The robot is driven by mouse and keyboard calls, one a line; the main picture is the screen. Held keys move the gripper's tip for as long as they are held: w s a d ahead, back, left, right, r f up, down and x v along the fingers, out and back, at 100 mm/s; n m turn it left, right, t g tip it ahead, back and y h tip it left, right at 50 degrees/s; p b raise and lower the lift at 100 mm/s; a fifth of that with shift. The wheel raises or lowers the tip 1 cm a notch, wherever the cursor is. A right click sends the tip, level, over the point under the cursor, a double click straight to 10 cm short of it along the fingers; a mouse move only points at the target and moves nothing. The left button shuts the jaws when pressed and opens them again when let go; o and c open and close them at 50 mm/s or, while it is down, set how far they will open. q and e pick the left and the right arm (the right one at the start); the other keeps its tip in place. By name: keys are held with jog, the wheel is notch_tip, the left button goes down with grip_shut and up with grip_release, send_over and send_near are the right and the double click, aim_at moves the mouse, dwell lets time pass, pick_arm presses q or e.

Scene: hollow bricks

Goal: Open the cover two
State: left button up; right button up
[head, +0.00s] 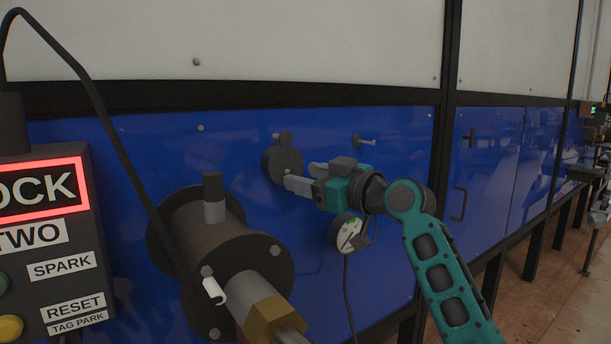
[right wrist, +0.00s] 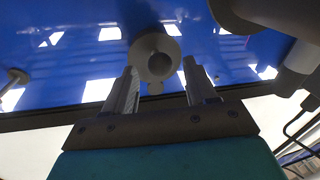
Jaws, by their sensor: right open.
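A small dark round cover (head: 277,163) with a tab on top sits on the blue panel, and I take it to be cover two, though no label shows on it. In the right wrist view the round cover (right wrist: 154,52) has a knob at its middle and lies ahead, between the two fingers. My right gripper (head: 299,176) is open and close in front of the cover, partly hiding it in the head view. Its fingers (right wrist: 160,82) hold nothing, and I cannot tell whether they touch the cover. My left gripper is not in view.
A large dark flanged cylinder (head: 215,245) with a brass nut (head: 272,317) juts out at left. A round gauge (head: 346,233) hangs below my right wrist. A control box (head: 60,265) stands at far left. A small peg (head: 366,142) sticks out right of the cover.

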jog(key=shift+w+a, duration=0.35)
grip_shut()
dwell(0.4)
